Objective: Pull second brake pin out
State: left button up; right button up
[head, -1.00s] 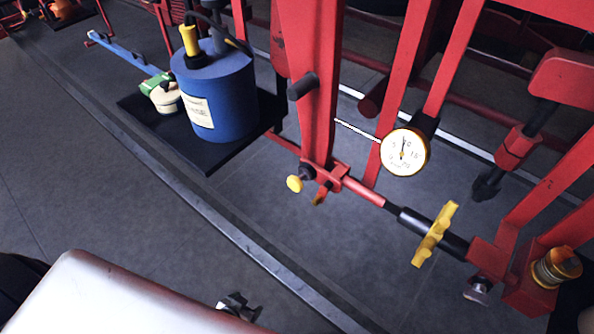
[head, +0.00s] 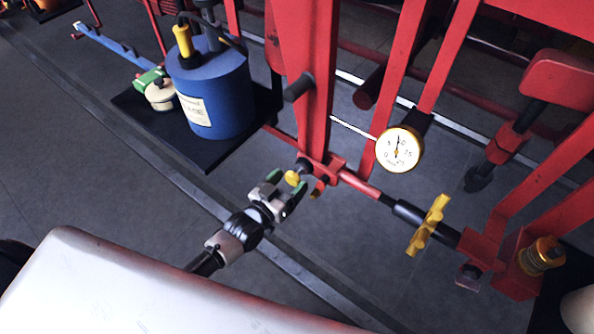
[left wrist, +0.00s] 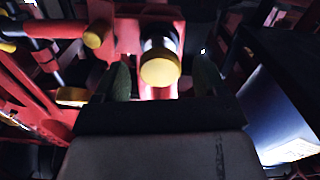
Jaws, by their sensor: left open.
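A brake pin with a round yellow knob (head: 292,178) sticks out of the red bracket (head: 327,170) at the foot of the red post. My left gripper (head: 286,184) is open with its fingertips close around the knob. In the left wrist view the yellow knob (left wrist: 160,70) faces the camera between the two dark-green fingers (left wrist: 161,80), with a dark and silver collar behind it. The fingers look apart from the knob. A smaller brass-coloured piece (head: 316,193) hangs below the bracket. My right gripper is not in view.
A red and black rod with a yellow handle (head: 428,225) runs right from the bracket. A round gauge (head: 398,149) hangs above it. A blue canister (head: 212,95) stands on a black mat (head: 165,135) to the left. The floor in front is clear.

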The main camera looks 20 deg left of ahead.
pick_arm(q)
jog(key=shift+x, duration=1.8)
jog(key=c, duration=1.3)
jog(key=p+v, duration=0.2)
jog(key=v, duration=0.3)
jog(key=shift+s+a, duration=0.1)
jog(key=shift+s, duration=0.2)
jog(key=shift+w+f, duration=0.1)
jog(key=shift+f, duration=0.05)
jog(key=o, duration=1)
jog(key=shift+c, duration=0.2)
jog(key=o, duration=0.3)
